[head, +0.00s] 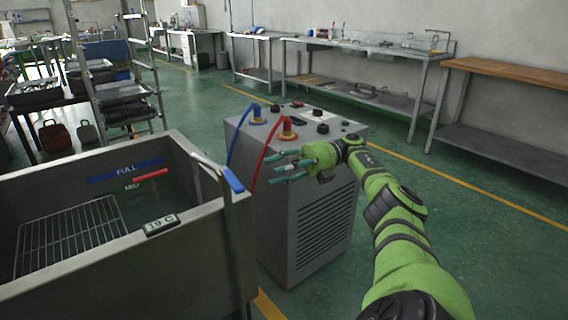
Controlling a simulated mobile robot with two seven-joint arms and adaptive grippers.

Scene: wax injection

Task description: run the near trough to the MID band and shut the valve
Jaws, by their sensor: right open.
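The near trough (95,265) is a steel basin at the left. Its inner back wall has a blue FULL band (125,170) and a green MID band (131,187), with a red bar (150,175) beside the MID mark. I cannot tell the water level. A lever with a blue grip (232,181), apparently the valve, stands at the trough's right corner. My right gripper (289,171) is open and empty, its fingers pointing left over the front of the grey machine, to the right of the blue grip and apart from it. My left gripper is out of view.
The grey machine (322,215) beside the trough carries a blue hose (240,132) and a red hose (262,155). A wire rack (68,236) and a 19 C display (161,225) are at the trough. Benches line the back wall; green floor at the right is clear.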

